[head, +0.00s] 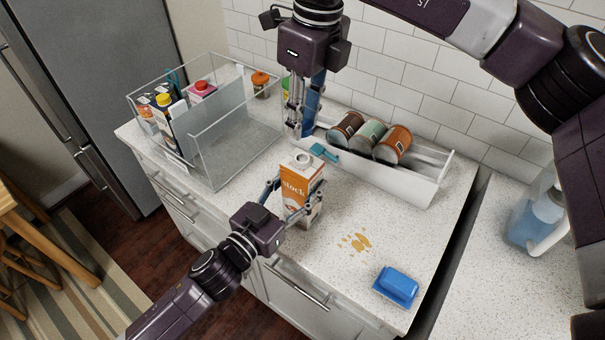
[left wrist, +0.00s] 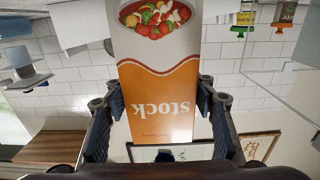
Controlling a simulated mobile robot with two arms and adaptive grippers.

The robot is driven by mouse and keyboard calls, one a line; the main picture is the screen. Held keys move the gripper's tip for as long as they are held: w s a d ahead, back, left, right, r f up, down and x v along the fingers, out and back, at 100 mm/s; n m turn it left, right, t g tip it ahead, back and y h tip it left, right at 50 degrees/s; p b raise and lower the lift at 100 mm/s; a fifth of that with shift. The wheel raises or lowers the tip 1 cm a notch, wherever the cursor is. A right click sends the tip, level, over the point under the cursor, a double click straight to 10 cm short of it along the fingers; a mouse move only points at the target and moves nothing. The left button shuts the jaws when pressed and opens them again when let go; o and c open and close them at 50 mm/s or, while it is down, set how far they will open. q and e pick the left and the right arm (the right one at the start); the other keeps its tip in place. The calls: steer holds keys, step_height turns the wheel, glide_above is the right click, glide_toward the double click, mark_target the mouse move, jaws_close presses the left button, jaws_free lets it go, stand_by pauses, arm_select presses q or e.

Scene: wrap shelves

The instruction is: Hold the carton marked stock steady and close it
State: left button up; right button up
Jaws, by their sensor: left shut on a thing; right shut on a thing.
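The carton marked stock (head: 293,194), orange and white, stands upright on the counter. Its white spout (head: 302,159) faces up and looks uncapped. My left gripper (head: 292,203) is shut around the carton's sides. In the left wrist view the carton (left wrist: 158,85) appears upside down between the two fingers of my left gripper (left wrist: 160,108). My right gripper (head: 300,130) points down above and just behind the spout, apart from the carton. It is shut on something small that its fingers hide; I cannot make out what.
A white rack (head: 385,178) with several cans stands behind, and a small teal item (head: 323,152) lies by its left end. A clear bin (head: 215,165) with bottles and cartons is at left.

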glide_above(302, 158)
steer(key=shift+d+f, duration=0.1)
steer(key=shift+f, duration=2.1)
steer(key=shift+s, duration=0.1)
steer(key=shift+f, duration=0.9)
steer(key=shift+f, duration=0.55)
